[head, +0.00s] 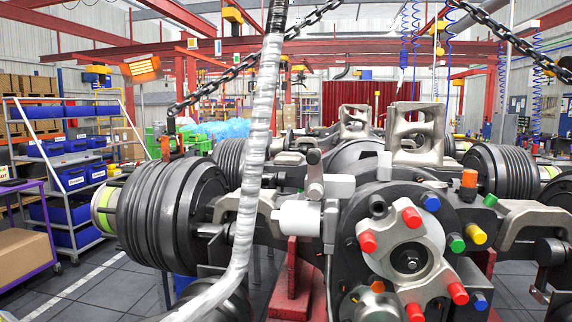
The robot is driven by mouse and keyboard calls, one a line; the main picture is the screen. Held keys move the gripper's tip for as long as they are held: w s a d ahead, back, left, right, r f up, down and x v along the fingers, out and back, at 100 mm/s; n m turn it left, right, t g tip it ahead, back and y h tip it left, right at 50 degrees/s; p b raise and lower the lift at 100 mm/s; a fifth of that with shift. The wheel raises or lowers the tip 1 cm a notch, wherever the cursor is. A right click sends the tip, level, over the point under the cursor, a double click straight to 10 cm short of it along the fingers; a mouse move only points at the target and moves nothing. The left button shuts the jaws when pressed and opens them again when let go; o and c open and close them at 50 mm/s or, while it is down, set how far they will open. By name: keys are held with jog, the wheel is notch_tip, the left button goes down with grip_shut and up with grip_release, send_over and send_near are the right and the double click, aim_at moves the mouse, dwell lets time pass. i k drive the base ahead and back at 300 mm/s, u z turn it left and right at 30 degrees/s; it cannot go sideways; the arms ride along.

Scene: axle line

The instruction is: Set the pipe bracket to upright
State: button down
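No part stands out clearly as the pipe bracket in the head view. Two cast metal brackets with openings stand upright on top of the axle assembly: a nearer one (432,128) right of centre and a farther one (355,121) to its left. A curved grey bracket (535,215) sits at the right of the near axle. I cannot tell whether any of these is the pipe bracket. My gripper is not in view, so its state and its distance from the parts do not show.
A wrapped pale hose (255,150) hangs across the near axle. Heavy chains (225,85) slope in from above. The axle hub (410,258) carries several coloured caps. A red stand (295,285) is underneath. Shelves with blue bins (75,178) stand left, beside open floor (100,285).

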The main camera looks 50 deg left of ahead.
aim_at(313, 157)
jog(key=u, duration=2.35)
